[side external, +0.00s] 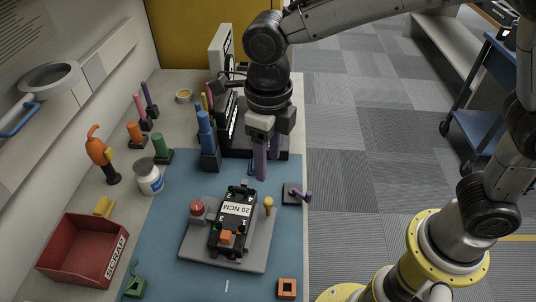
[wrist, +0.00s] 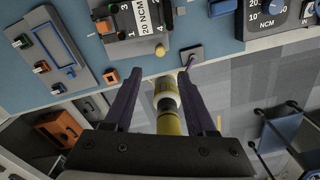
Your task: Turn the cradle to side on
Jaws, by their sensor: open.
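The cradle (side external: 236,222) is a black holder with a white "20 NCM" label and an orange block at its near end. It sits on a grey base plate (side external: 196,245), its long side running from near to far, slightly tilted. A red knob (side external: 196,208) and a yellow knob (side external: 269,205) stand on the plate at either side. The cradle also shows at the top of the wrist view (wrist: 128,22), partly cut off. My gripper (side external: 267,165) hangs beyond the cradle, fingers down, apart from it. In the wrist view, my gripper (wrist: 160,95) is open with both fingers spread.
A black block with a purple lever (side external: 293,194) is right of the plate. A red scrap bin (side external: 82,250), a white jar (side external: 148,177) and a green post (side external: 162,150) stand left. A blue post (side external: 207,140) and a tall black unit stand behind. An orange-topped block (side external: 287,289) lies in front.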

